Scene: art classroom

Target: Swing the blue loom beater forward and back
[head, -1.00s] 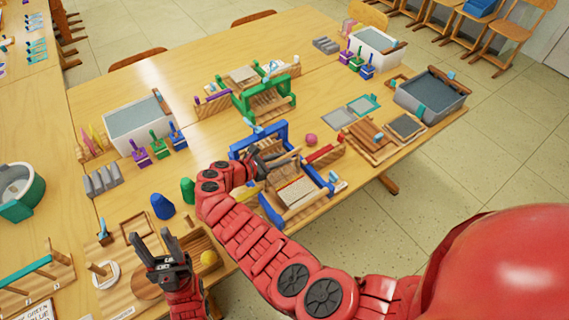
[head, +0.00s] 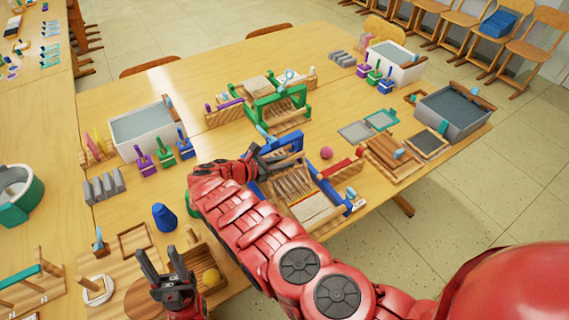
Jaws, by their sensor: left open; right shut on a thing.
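The blue loom (head: 348,209) stands near the table's front edge, with pale strings and woven cloth stretched across it. Its beater (head: 284,159) is a bar across the loom near the blue upright frame at the back. My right gripper (head: 268,157) reaches over the loom's left side and is shut on the beater's left part. My red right forearm covers the loom's left side and near left corner. My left gripper (head: 163,268) is open and empty, to the left and nearer, above a wooden tray. It is apart from the loom.
A green loom (head: 280,106) stands just behind the blue one. A pink ball (head: 326,153) and a wooden block with a red bar (head: 340,168) are to the right.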

